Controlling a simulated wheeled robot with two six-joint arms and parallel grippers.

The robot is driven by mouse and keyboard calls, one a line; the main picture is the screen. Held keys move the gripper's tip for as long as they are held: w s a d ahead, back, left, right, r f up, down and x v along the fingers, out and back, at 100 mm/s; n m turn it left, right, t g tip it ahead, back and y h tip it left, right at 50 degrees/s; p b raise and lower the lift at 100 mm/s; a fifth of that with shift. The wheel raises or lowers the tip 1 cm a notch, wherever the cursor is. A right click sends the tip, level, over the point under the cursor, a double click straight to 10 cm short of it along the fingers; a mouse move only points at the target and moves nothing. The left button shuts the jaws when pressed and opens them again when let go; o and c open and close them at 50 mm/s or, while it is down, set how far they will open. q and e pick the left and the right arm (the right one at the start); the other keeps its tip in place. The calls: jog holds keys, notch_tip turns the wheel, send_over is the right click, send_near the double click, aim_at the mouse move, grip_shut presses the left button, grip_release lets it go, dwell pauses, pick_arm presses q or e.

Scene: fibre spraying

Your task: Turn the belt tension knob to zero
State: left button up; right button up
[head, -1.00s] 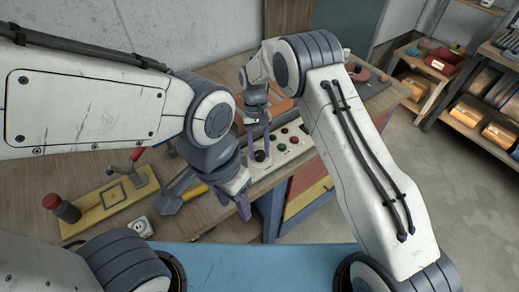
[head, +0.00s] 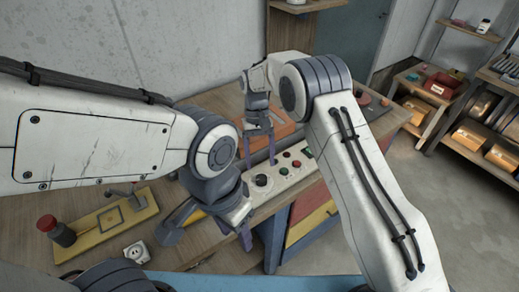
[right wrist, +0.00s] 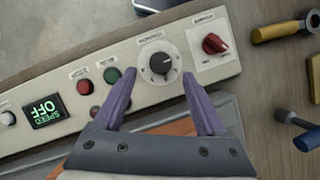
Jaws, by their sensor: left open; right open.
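A pale control panel (head: 290,178) lies on the bench. It carries a round black knob (head: 262,181) on a white dial, which also shows in the right wrist view (right wrist: 160,64). The small labels are too blurred to read, so I cannot confirm which knob is belt tension. My right gripper (head: 260,163) is open and empty over the panel. In the right wrist view the black knob lies just beyond and between the purple fingertips (right wrist: 158,82), seemingly apart from them. My left gripper (head: 208,234) is open and empty, lower and nearer, by the bench's front edge.
A red knob (right wrist: 214,44) sits beside the black knob; a red button (right wrist: 86,87), a green button (right wrist: 112,75) and a display (right wrist: 46,111) reading SPEED OFF are on the other side. A yellow plate fixture (head: 105,222) and white socket (head: 137,254) lie left.

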jog(key=shift+v, duration=2.65)
jog(key=shift+s, duration=0.1)
jog(key=s+a+r+n+t, duration=0.1)
jog(key=s+r+n+t, duration=0.15)
jog(key=s+r, duration=0.85)
jog(key=s+d+f+n+t+y, duration=0.1)
jog(key=s+d+f, duration=0.1)
jog(key=s, duration=0.8)
jog(key=s+d+f+n+t, duration=0.1)
jog(key=s+d, duration=0.3)
jog(key=s, duration=0.6)
jog(key=shift+d+f+n+y, duration=0.35)
jog(key=shift+d+f+y, duration=0.05)
